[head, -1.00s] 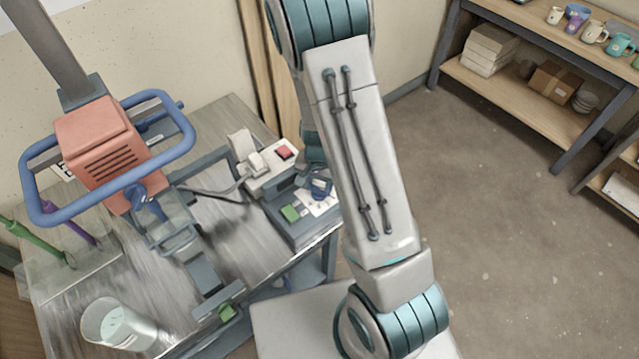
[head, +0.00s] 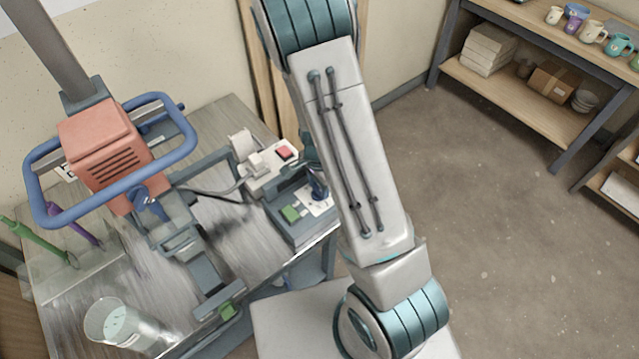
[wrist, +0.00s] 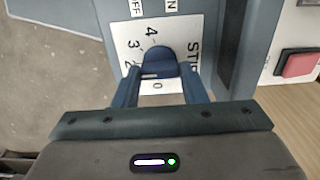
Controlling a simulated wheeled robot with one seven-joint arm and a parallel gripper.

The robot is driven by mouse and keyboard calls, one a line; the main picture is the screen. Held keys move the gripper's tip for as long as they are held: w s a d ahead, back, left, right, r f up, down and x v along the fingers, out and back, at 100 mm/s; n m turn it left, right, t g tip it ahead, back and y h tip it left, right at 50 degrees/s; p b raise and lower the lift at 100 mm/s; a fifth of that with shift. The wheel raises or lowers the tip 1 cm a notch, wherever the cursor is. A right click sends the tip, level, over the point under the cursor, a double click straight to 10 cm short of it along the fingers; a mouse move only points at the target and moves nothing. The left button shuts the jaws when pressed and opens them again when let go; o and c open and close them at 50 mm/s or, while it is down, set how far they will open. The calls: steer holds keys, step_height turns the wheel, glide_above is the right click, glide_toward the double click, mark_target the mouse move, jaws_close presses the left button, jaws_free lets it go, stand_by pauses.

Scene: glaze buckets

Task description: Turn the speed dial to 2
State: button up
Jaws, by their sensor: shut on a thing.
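The speed dial (wrist: 158,60) is a dark blue knob on a white plate (wrist: 181,31) with printed numbers. In the wrist view 4, 3, part of a 2 and a 0 show around it. My gripper (wrist: 160,75) is shut on the dial, a blue finger on each side. In the head view the plate (head: 318,206) shows on the grey control box (head: 291,228), and my arm hides most of the gripper.
A red button (wrist: 299,64) on a light box sits right of the dial; it also shows in the head view (head: 284,153). A green button (head: 291,213) is on the control box. The orange mixer head (head: 103,150) with its blue guard and a clear bucket (head: 112,322) stand left.

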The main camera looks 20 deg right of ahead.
steer(key=shift+w, duration=0.1)
steer(key=o, duration=1)
step_height(320, 180, up, 14)
steer(key=p, duration=0.1)
steer(key=shift+p, duration=0.3)
steer(key=shift+f, duration=0.1)
steer(key=s+r+n+t, duration=0.3)
steer(key=s+r+n, duration=1)
steer(key=s+r, duration=0.2)
step_height(320, 180, up, 2)
steer(key=shift+s+r+n, duration=0.15)
steer(key=shift+s+n, duration=0.15)
